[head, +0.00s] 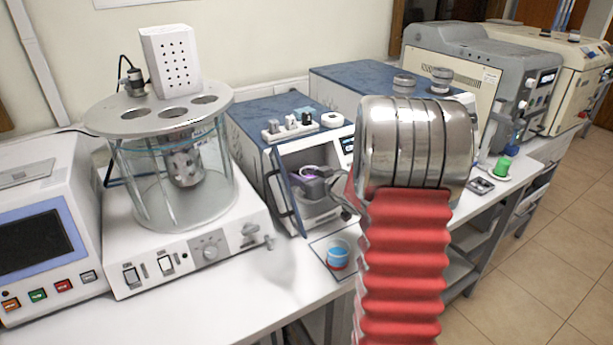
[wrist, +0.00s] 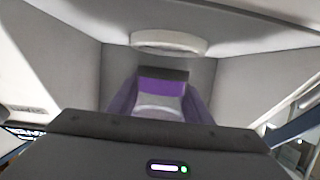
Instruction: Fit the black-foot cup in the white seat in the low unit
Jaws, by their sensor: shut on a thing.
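The low unit (head: 290,130) has a blue top and an open front. My gripper (head: 315,186) reaches into this opening. In the wrist view, the purple fingers of my gripper (wrist: 160,95) are shut on the black-foot cup (wrist: 160,104), which shows a pale lower part, a purple band and a dark band at its far end. The white seat (wrist: 170,42) is a white ring at the back of the chamber, beyond the cup and a little right of it. A gap shows between cup and ring. In the head view, my gripper mostly hides the cup.
The unit's grey inner walls (wrist: 80,70) close around my gripper. A blue cup with a red foot (head: 338,254) stands on a mat in front. A glass bath (head: 175,180) stands left. A green cup (head: 502,165) stands farther right. Small items lie on the unit's top.

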